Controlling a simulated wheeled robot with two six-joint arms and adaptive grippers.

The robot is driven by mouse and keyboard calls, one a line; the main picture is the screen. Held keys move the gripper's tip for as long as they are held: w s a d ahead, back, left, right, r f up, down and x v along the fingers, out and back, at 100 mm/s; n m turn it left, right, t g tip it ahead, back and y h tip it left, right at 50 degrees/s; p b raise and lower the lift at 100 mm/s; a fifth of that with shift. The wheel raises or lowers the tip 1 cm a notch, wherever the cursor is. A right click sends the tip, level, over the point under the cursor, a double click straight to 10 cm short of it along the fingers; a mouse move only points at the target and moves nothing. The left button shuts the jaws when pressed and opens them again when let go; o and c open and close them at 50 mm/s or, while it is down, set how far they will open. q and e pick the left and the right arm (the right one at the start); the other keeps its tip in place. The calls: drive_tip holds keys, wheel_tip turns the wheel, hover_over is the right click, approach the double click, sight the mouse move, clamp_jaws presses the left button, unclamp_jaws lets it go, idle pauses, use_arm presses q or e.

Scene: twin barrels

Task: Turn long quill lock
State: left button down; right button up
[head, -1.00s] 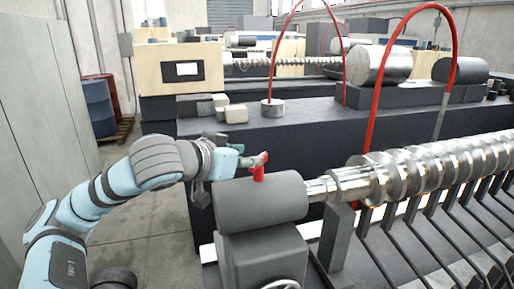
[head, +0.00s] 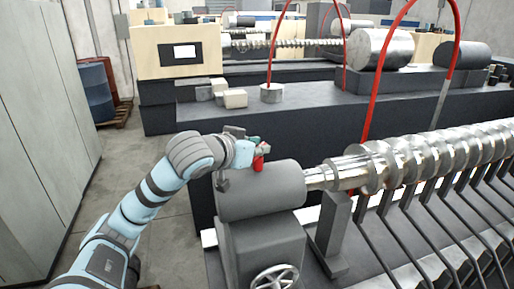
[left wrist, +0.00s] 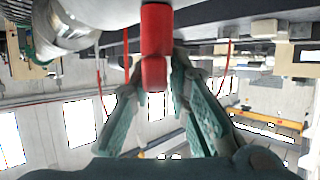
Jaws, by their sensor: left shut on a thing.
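The quill lock is a small red lever (head: 258,163) on top of the grey tailstock cylinder (head: 262,190), at the left end of the long metal screw. My left gripper (head: 262,148) is at the red lever and shut on it. In the left wrist view the red lever (left wrist: 155,45) stands between the two green finger pads, with the gripper (left wrist: 155,95) around its end. Part of the lever is hidden by the fingers in the head view. My right gripper is in neither view.
The shiny screw (head: 400,165) runs right from the tailstock, above a row of dark bars. A handwheel (head: 275,277) is on the tailstock's lower front. A dark bench with small blocks (head: 235,98) stands behind. Grey cabinets (head: 40,130) line the left; open floor lies between.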

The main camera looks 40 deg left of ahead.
use_arm(q)
drive_tip(key=shift+f+b, duration=0.1)
drive_tip(key=shift+b, duration=0.2)
idle(0.5)
drive_tip(key=shift+a+f+m+h+b, duration=0.1)
drive_tip(key=shift+f+m+h+b, duration=0.05)
drive_tip(key=shift+m+h+b, duration=1.25)
drive_tip(key=shift+m+h, duration=0.4)
drive_tip(key=shift+h, duration=0.3)
drive_tip(key=shift+m+h, duration=0.4)
drive_tip(key=shift+r+m+g+h+p, duration=0.35)
drive_tip(key=shift+m+h, duration=0.35)
drive_tip(key=shift+h, duration=0.3)
drive_tip(key=shift+m+g+h+p, duration=0.65)
drive_tip(key=shift+m+h+p, duration=0.35)
drive_tip(key=shift+m, duration=0.1)
drive_tip(key=shift+f, duration=0.1)
drive_tip(key=shift+f+m+g, duration=0.1)
drive_tip(key=shift+m+g, duration=0.2)
